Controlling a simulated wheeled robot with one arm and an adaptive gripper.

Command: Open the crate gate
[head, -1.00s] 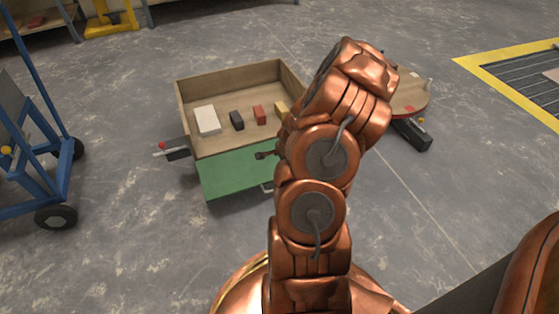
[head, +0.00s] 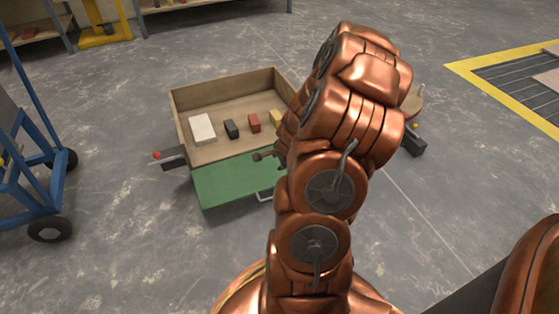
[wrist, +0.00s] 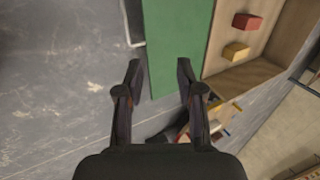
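The wooden crate (head: 222,88) stands ahead, left of my arm in the head view. Its green gate (head: 235,182) is folded down and outward, leaving that side open; I cannot tell whether it lies fully flat. The gate also shows in the wrist view (wrist: 180,28), beside the crate wall (wrist: 245,75). A pale metal handle (head: 264,196) is on its outer edge; part of it shows in the wrist view (wrist: 136,42). My gripper (wrist: 158,64) is open and empty, its fingers spread over the gate's lower end in the picture. My arm hides most of it in the head view.
Inside the crate lie a white block (head: 202,128), a black block (head: 231,128), a red block (head: 254,122) and a yellow block (head: 276,116). A dark block with a red knob (head: 173,158) sits left of it. A blue cart (head: 40,200) stands further left. Floor in front is clear.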

